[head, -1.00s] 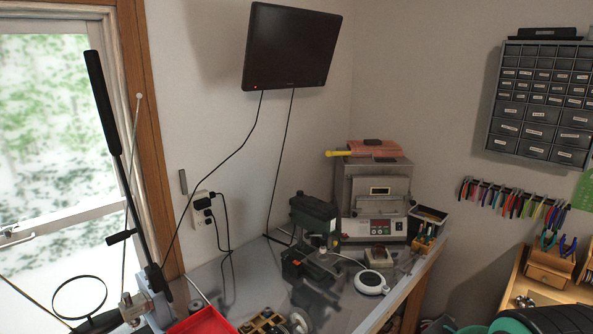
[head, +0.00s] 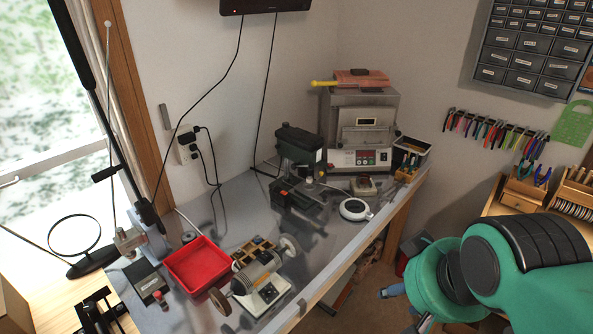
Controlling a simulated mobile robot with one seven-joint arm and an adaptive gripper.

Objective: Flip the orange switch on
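I cannot make out a clearly orange switch. A small red-orange spot (head: 158,296) shows on a dark box (head: 143,281) at the front left of the bench, and a red-orange part (head: 282,191) shows on the base of the dark green drill press (head: 299,150). The metal kiln (head: 360,118) at the back has a control panel (head: 361,158) with a lit red display and small buttons. Green and black links of my arm fill the lower right. My gripper is not in view.
On the grey bench (head: 232,207) are a red tray (head: 197,264), a motor with wheels (head: 258,278) and a round white device (head: 355,209). A rack of pliers (head: 495,128) hangs on the right wall. A wall outlet (head: 187,147) holds black plugs.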

